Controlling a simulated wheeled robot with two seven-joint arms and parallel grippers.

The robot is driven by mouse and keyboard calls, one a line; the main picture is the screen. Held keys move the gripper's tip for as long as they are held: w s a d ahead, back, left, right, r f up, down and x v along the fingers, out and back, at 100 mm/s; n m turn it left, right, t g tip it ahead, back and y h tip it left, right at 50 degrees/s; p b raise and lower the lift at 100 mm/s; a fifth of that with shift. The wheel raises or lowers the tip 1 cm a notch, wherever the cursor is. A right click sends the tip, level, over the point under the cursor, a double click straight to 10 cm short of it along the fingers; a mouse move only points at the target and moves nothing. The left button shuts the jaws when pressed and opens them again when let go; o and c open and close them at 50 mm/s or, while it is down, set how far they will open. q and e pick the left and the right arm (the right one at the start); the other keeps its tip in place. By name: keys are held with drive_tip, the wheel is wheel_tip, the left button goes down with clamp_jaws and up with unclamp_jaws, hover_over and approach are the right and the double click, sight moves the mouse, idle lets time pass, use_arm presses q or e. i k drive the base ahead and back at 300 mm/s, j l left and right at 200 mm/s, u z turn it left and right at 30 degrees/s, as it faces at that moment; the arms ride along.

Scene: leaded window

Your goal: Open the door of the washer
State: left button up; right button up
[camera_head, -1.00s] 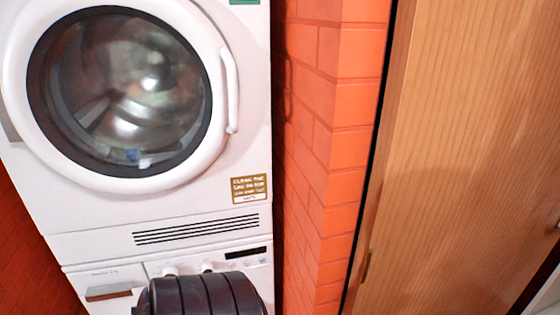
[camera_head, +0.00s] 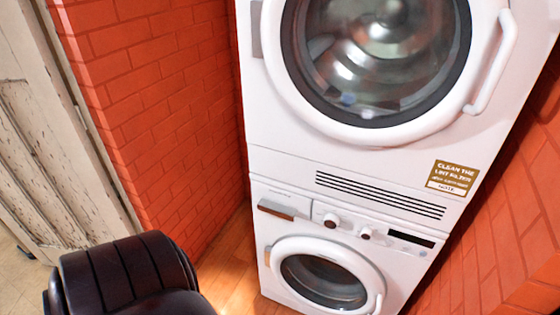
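Two white front-loading machines stand stacked in the head view. The lower one, the washer (camera_head: 390,265), has a small drawer, two knobs and a dark display along its top. Its round white-rimmed door (camera_head: 325,278) looks shut, with a white handle (camera_head: 378,303) on its right side. The bottom of this machine is cut off by the frame's lower edge. The upper machine (camera_head: 285,155) has a larger round glass door (camera_head: 375,60), shut, with a long white handle (camera_head: 493,65) at right. Neither of my grippers is in view.
A dark, ribbed, padded-looking shape (camera_head: 120,275) fills the bottom left; I cannot tell what it is. Orange-red brick walls (camera_head: 165,90) flank the machines. A worn whitish door (camera_head: 50,140) stands far left. Some wooden floor (camera_head: 230,270) shows left of the washer.

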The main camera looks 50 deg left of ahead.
sight(278, 257)
drive_tip(key=u, duration=1.15)
drive_tip(key=j+z, duration=0.5)
drive_tip(key=j, duration=0.2)
drive_tip(key=i, duration=0.05)
